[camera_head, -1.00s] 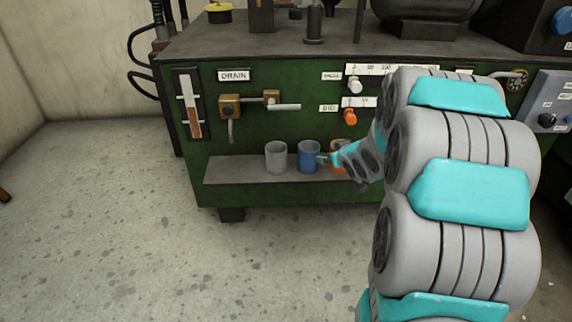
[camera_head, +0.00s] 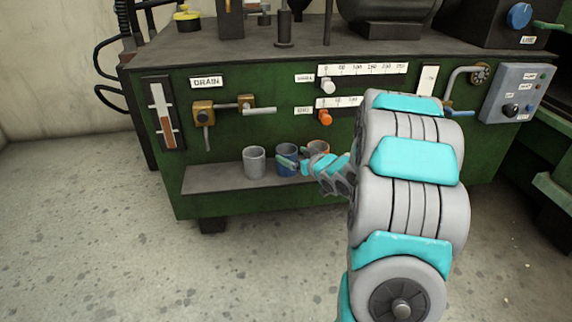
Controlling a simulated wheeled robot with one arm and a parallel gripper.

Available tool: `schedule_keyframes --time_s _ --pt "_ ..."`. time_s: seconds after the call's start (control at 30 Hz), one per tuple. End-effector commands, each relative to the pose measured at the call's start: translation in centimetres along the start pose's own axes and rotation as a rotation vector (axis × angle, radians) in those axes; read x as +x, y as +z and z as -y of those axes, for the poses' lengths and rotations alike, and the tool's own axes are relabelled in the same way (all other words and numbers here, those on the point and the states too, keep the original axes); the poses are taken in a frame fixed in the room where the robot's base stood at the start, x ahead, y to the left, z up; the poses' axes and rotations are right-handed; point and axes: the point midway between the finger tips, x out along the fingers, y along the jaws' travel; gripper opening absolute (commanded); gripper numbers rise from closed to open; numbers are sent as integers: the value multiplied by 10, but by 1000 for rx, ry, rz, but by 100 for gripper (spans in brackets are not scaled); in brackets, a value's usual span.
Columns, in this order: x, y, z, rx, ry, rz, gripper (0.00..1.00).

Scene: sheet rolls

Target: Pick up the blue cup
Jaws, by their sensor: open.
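The blue cup (camera_head: 286,153) stands upright on the low grey shelf of the green machine, between a grey cup (camera_head: 254,162) on its left and an orange cup (camera_head: 318,147) on its right. My gripper (camera_head: 291,163) is open at the blue cup's right front, with its fingertips overlapping the cup in the picture. I cannot tell whether the fingers touch the cup or stand around it. The gripper and wrist hide part of the blue cup and the lower part of the orange cup.
The shelf (camera_head: 215,180) is bare left of the grey cup. Above the cups, a drain valve (camera_head: 204,113) with pipe handle and an orange knob (camera_head: 326,118) stick out from the machine front. The floor (camera_head: 110,240) in front is clear at left.

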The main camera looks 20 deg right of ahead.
Motion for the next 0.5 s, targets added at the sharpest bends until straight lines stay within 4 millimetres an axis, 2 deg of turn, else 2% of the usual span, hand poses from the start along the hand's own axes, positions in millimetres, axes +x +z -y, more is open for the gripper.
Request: schedule_keyframes --time_s 0.37,0.5 --pt "34 0 1 -2 -1 0 100" --pt "54 2 2 -2 -3 3 100"
